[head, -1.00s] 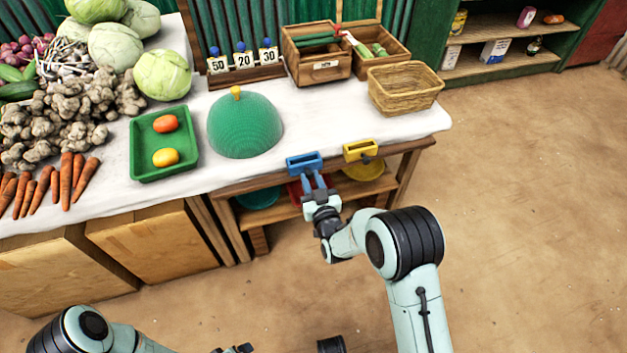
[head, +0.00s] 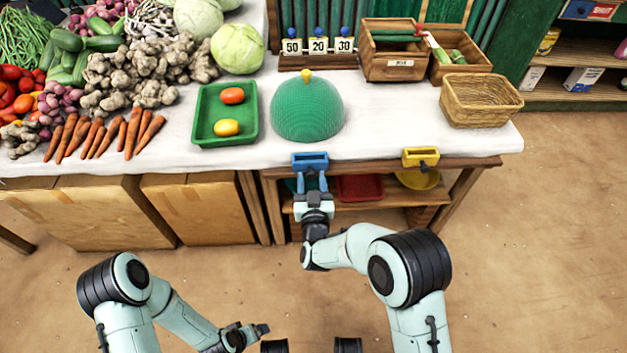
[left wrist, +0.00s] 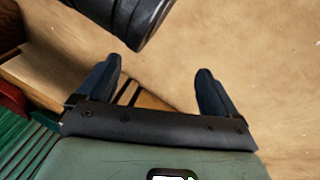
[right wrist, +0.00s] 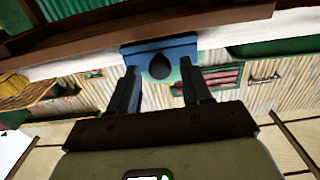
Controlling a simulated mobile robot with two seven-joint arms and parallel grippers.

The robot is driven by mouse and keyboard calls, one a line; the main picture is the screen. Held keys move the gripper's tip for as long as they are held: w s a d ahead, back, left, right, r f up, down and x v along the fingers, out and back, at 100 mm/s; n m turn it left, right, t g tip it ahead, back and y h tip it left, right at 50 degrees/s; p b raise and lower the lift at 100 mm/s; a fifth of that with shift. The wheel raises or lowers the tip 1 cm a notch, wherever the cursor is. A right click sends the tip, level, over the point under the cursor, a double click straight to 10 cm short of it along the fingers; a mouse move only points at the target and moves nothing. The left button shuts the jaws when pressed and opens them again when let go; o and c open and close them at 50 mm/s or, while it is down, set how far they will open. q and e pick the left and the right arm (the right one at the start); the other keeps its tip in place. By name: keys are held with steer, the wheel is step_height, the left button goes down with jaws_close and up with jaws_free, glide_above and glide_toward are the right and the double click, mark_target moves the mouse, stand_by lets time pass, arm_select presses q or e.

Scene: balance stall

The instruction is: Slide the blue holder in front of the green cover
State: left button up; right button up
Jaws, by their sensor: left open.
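The blue holder (head: 310,162) sits at the table's front edge, directly in front of the green domed cover (head: 307,108) in the head view. The cover has a yellow knob on top. My right gripper (head: 312,181) is at the front of the blue holder. In the right wrist view, the blue holder (right wrist: 180,48) has a dark knob (right wrist: 160,66) between the fingertips of my right gripper (right wrist: 160,80). The fingers stand partly apart; whether they press on the knob is unclear. My left gripper (left wrist: 155,85) is open and empty, low in front of the table.
A yellow holder (head: 421,157) is on the same edge to the right. A green tray (head: 200,112) with two tomatoes is left of the cover. A wicker basket (head: 481,100) stands at the right end. The edge between the two holders is clear.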

steer(key=shift+s, duration=0.15)
steer(key=shift+s, duration=0.3)
steer(key=s+p, duration=0.1)
steer(key=s, duration=0.2)
steer(key=shift+d, duration=0.1)
arm_select(q)
steer(key=shift+s+d+r+p, duration=0.25)
steer(key=shift+s+d+r, duration=0.1)
steer(key=shift+r, duration=0.3)
steer(key=shift+s+d+r+p, duration=0.25)
steer(key=shift+d+r, duration=0.1)
steer(key=shift+r, duration=0.25)
arm_select(e)
glide_toward(311, 176)
steer(key=s, duration=0.5)
steer(key=shift+s+d, duration=0.1)
steer(key=shift+d, duration=0.05)
